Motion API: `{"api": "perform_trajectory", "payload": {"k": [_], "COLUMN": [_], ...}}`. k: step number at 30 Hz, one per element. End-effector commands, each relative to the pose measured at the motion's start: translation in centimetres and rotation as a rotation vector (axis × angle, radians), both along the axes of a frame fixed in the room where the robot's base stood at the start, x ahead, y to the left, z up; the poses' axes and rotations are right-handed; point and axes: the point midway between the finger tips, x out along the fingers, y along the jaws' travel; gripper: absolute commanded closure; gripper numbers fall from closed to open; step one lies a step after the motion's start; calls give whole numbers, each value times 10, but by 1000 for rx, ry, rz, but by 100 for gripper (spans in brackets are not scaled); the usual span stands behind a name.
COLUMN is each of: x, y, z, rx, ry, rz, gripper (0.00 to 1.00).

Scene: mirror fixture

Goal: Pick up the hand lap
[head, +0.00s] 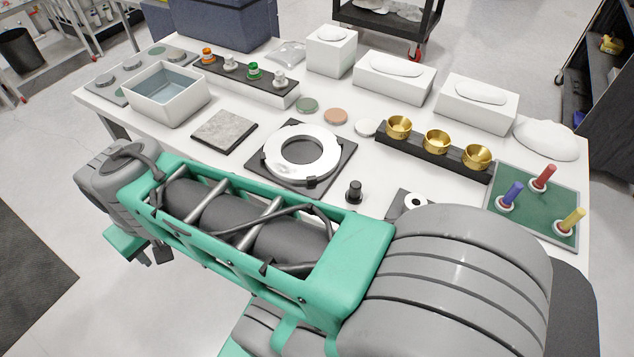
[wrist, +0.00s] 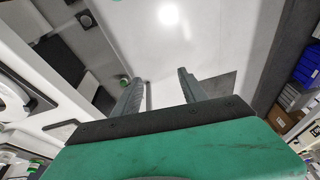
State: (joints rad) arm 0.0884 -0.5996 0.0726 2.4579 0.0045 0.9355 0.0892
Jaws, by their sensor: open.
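I cannot tell for certain which thing is the hand lap. A small black knobbed piece (head: 354,192) stands upright on the white table (head: 228,165), just right of the white ring (head: 303,153) on its black square plate. My gripper (head: 152,258) hangs off the table's near left edge, partly hidden by my teal and grey arm. In the wrist view my gripper (wrist: 160,85) shows two separated fingers with nothing between them and pale floor beyond. It is apart from everything on the table.
A white open bin (head: 166,108), a grey stone slab (head: 224,132), brass cups (head: 437,142) on a black rack and a green board (head: 535,205) with coloured pegs stand on the table. White boxes (head: 393,78) line the back. My arm covers part of the near edge.

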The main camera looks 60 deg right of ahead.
Motion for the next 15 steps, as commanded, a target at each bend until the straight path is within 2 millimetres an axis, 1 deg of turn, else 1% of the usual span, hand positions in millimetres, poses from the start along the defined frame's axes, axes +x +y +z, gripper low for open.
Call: {"api": "perform_trajectory", "payload": {"k": [1,2,3,4,5,6,8,9,11,12,14,15], "x": [0,-1,-5,-10,-17,-29,-52,-72,-107,-133,-171,-195], "y": [-26,-44,-70,-91,-114,-143,-184,-210,-246,-266,-289,-300], "z": [1,3,5,7,9,12,16,18,22,24,26,28], "rx": [18,34,58,78,98,127,169,196,238,265,301,321], "ry": [12,19,31,37,45,53,60,62,62,60,55,51], "rz": [-151,-262,-432,-570,-715,-913,-1209,-1407,-1704,-1894,-2154,-2306], "gripper": [50,50,50,50,50,50,50,50,50,50,50,50]}}
